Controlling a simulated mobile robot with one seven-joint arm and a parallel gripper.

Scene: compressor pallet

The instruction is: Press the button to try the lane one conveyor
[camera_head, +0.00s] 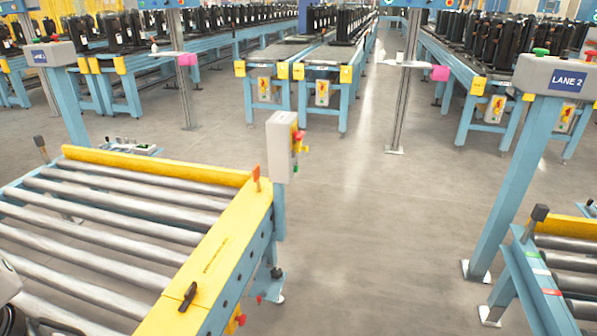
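The lane one post carries a grey control box (62,54) at the upper left, with a small blue label that is hard to read. A small dark reddish part (38,30) stands on its top; I cannot tell whether it is the button. The roller conveyor (208,270) at the lower left has grey rollers and yellow side rails. A grey box (281,147) at its far right corner bears a red and yellow button (298,136). My gripper cannot be made out; a pale rounded part and a dark part at the lower left edge may be my arm.
A blue post at the right holds a grey "LANE 2" box (552,79) with a green button (541,51). Another roller conveyor (572,262) is cut off at the lower right. Long lines with black compressors (343,26) run behind. The middle floor is clear.

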